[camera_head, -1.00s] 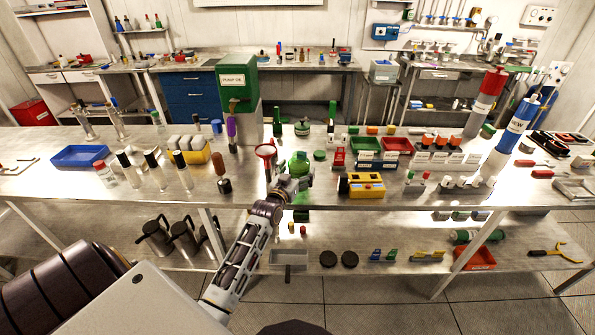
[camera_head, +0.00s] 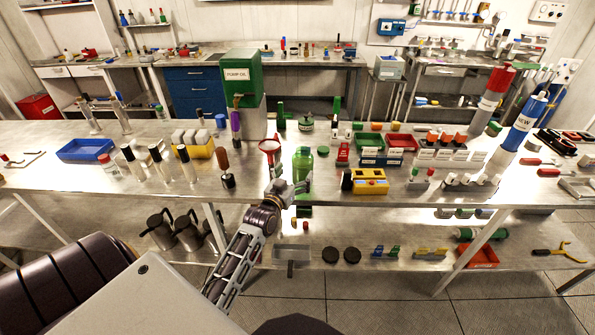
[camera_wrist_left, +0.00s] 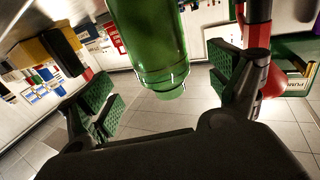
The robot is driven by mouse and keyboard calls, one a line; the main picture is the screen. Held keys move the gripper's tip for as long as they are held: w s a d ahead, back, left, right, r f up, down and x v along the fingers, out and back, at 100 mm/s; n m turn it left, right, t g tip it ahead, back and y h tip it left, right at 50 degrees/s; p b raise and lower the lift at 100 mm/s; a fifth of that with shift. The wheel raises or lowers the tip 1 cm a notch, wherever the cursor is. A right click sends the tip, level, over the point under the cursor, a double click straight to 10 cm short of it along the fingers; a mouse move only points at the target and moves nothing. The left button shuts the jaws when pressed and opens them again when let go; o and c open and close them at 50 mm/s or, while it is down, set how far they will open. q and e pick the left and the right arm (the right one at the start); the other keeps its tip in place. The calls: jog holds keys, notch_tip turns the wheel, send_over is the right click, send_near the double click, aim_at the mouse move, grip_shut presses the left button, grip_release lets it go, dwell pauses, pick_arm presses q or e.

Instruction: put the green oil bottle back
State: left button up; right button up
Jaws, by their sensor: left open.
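The green oil bottle (camera_head: 303,163) is upright near the front edge of the bench in the head view, just right of a red funnel. My left gripper (camera_head: 297,187) is in front of its lower part. In the left wrist view the green bottle (camera_wrist_left: 150,45) fills the top centre, between the two spread finger pads of my open left gripper (camera_wrist_left: 165,95). Gaps show on both sides of the bottle's end. My right gripper is out of view.
A red funnel (camera_head: 269,146) is close left of the bottle, with the green pump oil tank (camera_head: 240,80) behind. A yellow box (camera_head: 370,182) stands to the right. A green disc (camera_head: 323,150) lies behind right. Several tall bottles stand at left.

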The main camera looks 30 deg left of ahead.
pick_arm(q)
jog(key=shift+s+d, duration=0.15)
jog(key=shift+s, duration=1)
jog(key=shift+s+d, duration=0.15)
jog(key=shift+s, duration=0.55)
jog(key=shift+s+d, duration=0.2)
jog(key=shift+s, duration=1.1)
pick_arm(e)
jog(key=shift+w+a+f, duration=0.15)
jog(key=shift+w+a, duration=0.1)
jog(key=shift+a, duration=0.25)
